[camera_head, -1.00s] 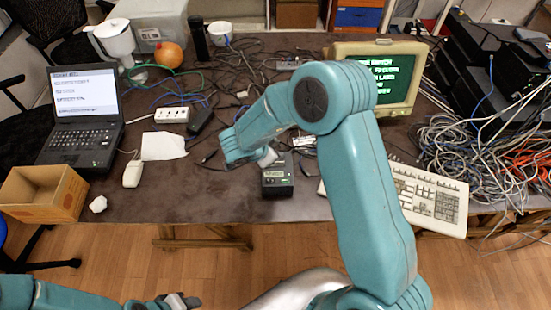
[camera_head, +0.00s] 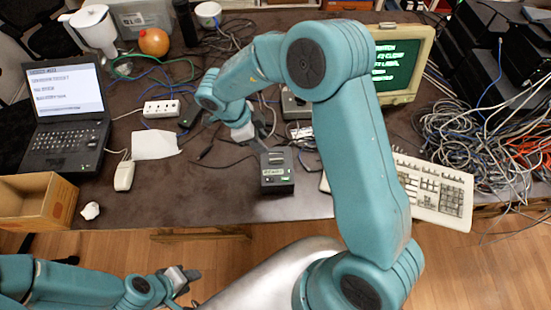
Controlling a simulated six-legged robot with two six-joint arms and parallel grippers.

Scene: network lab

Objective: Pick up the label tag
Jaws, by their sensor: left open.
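A black label-printer-like device (camera_head: 277,172) stands near the table's front middle, with a small display and a pale green-white patch on its front. I cannot tell for sure whether that patch is the label tag; no separate tag is clear. My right gripper (camera_head: 258,133) is above and behind the device, apart from it, pointing down to the right. Its fingers are small and partly hidden by its wrist, so its opening is unclear. My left gripper (camera_head: 188,283) is open, low at the front left, in front of the table and far from the device.
A white paper sheet (camera_head: 155,145), a mouse (camera_head: 124,176) and a laptop (camera_head: 66,120) lie left. A cardboard box (camera_head: 38,200) is at the left edge. A keyboard (camera_head: 436,190), monitor (camera_head: 402,60) and cable heap (camera_head: 470,140) crowd the right.

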